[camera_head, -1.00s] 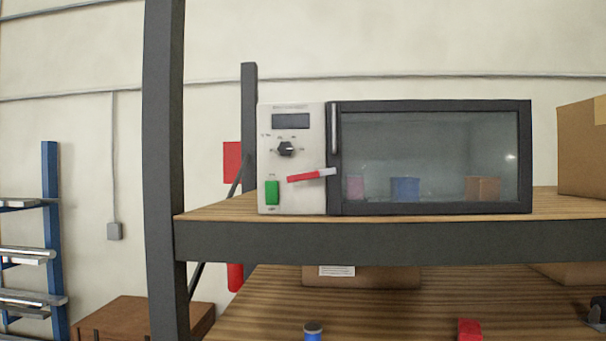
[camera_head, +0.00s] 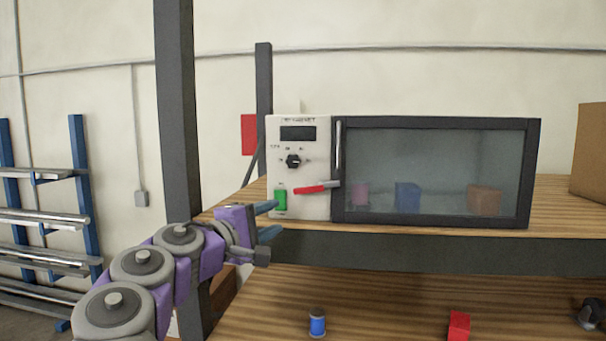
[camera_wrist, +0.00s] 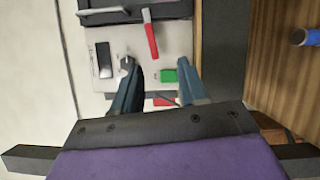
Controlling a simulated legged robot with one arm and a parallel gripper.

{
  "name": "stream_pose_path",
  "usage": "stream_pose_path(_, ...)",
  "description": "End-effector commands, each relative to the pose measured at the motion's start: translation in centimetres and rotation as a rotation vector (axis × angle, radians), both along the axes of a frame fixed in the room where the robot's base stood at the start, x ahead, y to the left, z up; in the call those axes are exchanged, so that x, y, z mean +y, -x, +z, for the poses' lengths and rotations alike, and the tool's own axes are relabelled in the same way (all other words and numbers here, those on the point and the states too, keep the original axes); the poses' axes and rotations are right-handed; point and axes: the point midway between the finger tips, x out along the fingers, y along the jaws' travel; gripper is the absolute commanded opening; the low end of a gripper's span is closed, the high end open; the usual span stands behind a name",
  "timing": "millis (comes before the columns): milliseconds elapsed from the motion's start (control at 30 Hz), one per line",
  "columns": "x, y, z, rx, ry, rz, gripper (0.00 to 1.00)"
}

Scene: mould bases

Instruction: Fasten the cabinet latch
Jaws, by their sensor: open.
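The cabinet (camera_head: 435,122) stands on the upper shelf, its dark-framed glass door closed with a vertical handle (camera_head: 338,146). The latch lever (camera_head: 311,189), red with a grey end, lies on the white panel at the door's left edge, tilted slightly up to the right, its grey end reaching the door frame. It also shows in the wrist view (camera_wrist: 151,38). A green switch (camera_head: 280,198) is left of it. My gripper (camera_head: 270,221) is open and empty, in front of the panel's lower left, left of and below the lever. Its blue fingers (camera_wrist: 160,90) point toward the panel.
A dark shelf post (camera_head: 175,100) stands just left of my gripper. The shelf's front beam (camera_head: 420,254) runs below the cabinet. A blue spool (camera_head: 317,322) and a red block (camera_head: 459,326) sit on the lower shelf. A cardboard box (camera_head: 590,150) is at the right.

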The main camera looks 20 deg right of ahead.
Motion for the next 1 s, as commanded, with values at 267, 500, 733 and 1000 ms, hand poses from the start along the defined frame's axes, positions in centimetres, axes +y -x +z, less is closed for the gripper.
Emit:
stream_pose_path(267,-0.2,-2.1,0.7,0.028,0.048,0.045,0.43)
stream_pose_path(500,-4.6,-4.3,0.9,0.028,0.042,0.042,0.43)
stream_pose_path(733,-7.1,-6.9,1.3,0.027,0.047,0.045,0.43)
stream_pose_path(1000,-10.7,-9.5,1.7,0.024,0.048,0.047,0.43)
